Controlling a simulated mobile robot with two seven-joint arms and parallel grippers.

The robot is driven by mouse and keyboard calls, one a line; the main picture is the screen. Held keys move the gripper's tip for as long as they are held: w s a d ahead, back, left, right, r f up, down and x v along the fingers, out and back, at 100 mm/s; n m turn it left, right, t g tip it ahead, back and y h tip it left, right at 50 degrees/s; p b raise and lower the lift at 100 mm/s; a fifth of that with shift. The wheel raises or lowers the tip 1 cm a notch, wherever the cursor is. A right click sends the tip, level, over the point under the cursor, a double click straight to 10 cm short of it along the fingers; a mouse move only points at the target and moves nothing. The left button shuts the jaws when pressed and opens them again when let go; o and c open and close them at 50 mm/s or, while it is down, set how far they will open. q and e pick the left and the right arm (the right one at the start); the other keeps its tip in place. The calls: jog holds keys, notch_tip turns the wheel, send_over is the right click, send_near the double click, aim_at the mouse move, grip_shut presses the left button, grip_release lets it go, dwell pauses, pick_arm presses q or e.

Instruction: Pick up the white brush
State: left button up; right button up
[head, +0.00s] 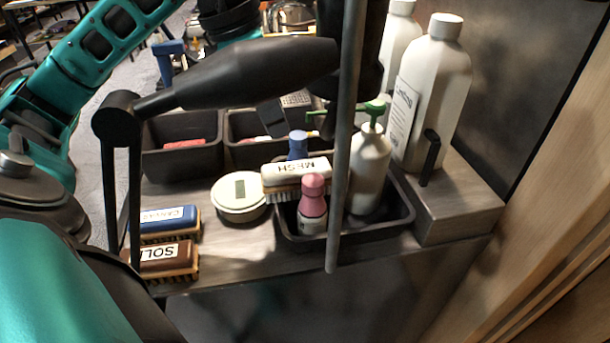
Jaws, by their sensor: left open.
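The white brush (285,173), labelled MESH, lies with its bristles down at the back left of a black tray (290,242). A pink-capped bottle (312,205) stands in front of it and hides part of its right side. My left gripper (234,277) is open, with one long dark finger at the left and one at the right of the picture. The brush lies between the two fingers in the picture, with the right finger close to its right end. I cannot tell how far the fingers are from it in depth. My right gripper is not in view.
A blue brush (165,222) and a brown brush (165,260) lie at the left front edge. A round tin (239,200) sits left of the tray. A green-topped pump bottle (369,175) stands in the tray. Large white bottles (432,85) stand on a raised block at the right.

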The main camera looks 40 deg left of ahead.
pick_arm(q)
send_over(295, 167)
jog(key=s, duration=0.2)
jog(key=f, duration=0.2)
jog(key=a+f, duration=0.1)
jog(key=f, duration=0.1)
jog(key=shift+w+f+b, duration=0.15)
jog(key=shift+f+b, duration=0.1)
jog(key=shift+b, duration=0.05)
jog(key=shift+x, duration=2.85)
jog(key=shift+w+a, duration=0.1)
jog(key=shift+a, duration=0.05)
jog(key=shift+f+b, duration=0.25)
jog(key=shift+b, duration=0.3)
jog(key=shift+c, duration=0.4)
jog(key=c, duration=0.6)
